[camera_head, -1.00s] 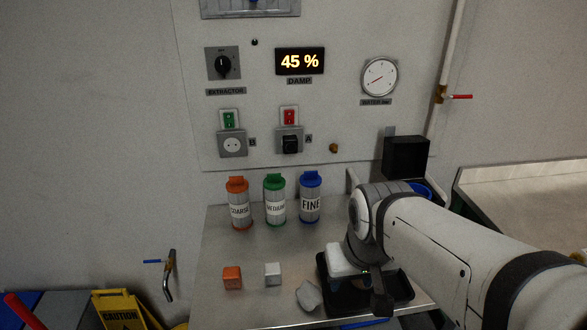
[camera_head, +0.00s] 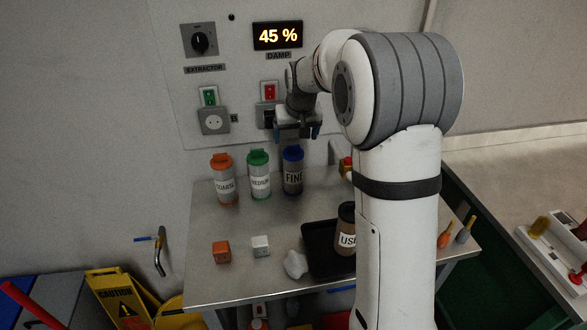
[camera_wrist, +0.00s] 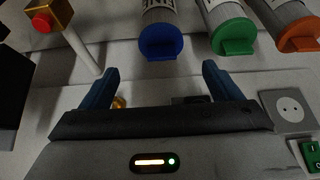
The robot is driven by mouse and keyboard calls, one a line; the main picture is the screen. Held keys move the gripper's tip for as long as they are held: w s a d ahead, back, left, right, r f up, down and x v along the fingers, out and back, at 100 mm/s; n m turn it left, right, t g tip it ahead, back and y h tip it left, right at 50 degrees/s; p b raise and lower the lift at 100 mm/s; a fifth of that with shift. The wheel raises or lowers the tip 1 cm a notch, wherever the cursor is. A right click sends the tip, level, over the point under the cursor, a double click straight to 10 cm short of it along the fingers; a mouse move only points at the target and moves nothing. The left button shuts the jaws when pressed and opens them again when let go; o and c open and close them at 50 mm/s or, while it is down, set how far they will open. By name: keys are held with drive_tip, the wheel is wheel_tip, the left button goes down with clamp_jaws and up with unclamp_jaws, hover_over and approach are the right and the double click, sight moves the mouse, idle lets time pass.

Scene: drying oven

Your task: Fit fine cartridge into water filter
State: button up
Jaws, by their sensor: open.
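The fine cartridge (camera_head: 293,175), grey with a blue cap and a FINE label, stands upright at the back of the metal table, right of the other cartridges. My gripper (camera_head: 298,133) is open and empty just above its cap, not around it. In the wrist view the blue cap (camera_wrist: 161,40) lies ahead between the lines of my two blue fingers (camera_wrist: 160,85). I cannot make out the water filter's housing; my arm covers that side of the table. A brass block with a red button (camera_wrist: 50,15) shows in the wrist view.
Orange coarse (camera_head: 224,185) and green medium (camera_head: 259,180) cartridges stand left of the fine one. A brown used cartridge (camera_head: 346,225) stands in a black tray (camera_head: 318,262). An orange block (camera_head: 221,252), white block (camera_head: 261,246) and crumpled cloth (camera_head: 296,264) lie in front.

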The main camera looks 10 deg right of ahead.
sight(293, 147)
drive_tip(key=p+x, duration=0.1)
drive_tip(key=x, duration=0.6)
drive_tip(key=shift+a+f+p, duration=0.1)
drive_tip(key=shift+f+p, duration=0.05)
drive_tip(key=shift+p, duration=0.15)
drive_tip(key=c, duration=1.4)
drive_tip(key=shift+c, duration=0.2)
